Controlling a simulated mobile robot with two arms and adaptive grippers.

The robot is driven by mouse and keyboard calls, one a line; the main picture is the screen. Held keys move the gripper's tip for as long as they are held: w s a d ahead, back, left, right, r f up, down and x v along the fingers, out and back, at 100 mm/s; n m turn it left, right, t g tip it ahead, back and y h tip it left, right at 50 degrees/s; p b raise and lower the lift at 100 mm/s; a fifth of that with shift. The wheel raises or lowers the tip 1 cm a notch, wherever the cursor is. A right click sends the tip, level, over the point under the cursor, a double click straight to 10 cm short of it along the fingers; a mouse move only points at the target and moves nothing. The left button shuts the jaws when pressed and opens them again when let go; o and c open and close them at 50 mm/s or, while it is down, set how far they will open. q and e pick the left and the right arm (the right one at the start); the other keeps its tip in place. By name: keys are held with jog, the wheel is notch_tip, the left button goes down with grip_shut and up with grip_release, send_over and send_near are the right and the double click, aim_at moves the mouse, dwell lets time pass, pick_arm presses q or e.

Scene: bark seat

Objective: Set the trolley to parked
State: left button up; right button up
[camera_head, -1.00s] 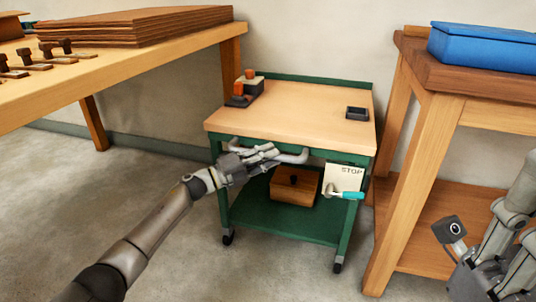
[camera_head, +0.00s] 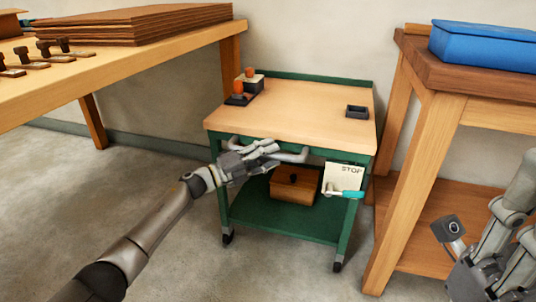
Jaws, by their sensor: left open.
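The trolley (camera_head: 295,113) is a small green cart with a wooden top and castors, standing between two benches. A grey handle bar (camera_head: 296,156) runs along its front edge. A white card marked STOP (camera_head: 345,175) hangs at its front right, with a teal-tipped lever (camera_head: 346,193) at the card's lower part. My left gripper (camera_head: 272,153) is open at the front of the trolley, over the handle's middle; I cannot tell whether it touches. My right gripper (camera_head: 452,235) is partly in view at the lower right edge, away from the trolley; its fingers are not clear.
On the trolley are orange-topped items (camera_head: 243,88) and a small dark tray (camera_head: 357,111); a wooden box (camera_head: 295,186) sits on its lower shelf. A bench with brown sheets (camera_head: 140,25) is left. A bench with a blue box (camera_head: 485,45) is close on the right. The front floor is clear.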

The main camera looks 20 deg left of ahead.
pick_arm(q)
jog(key=v, duration=1.2)
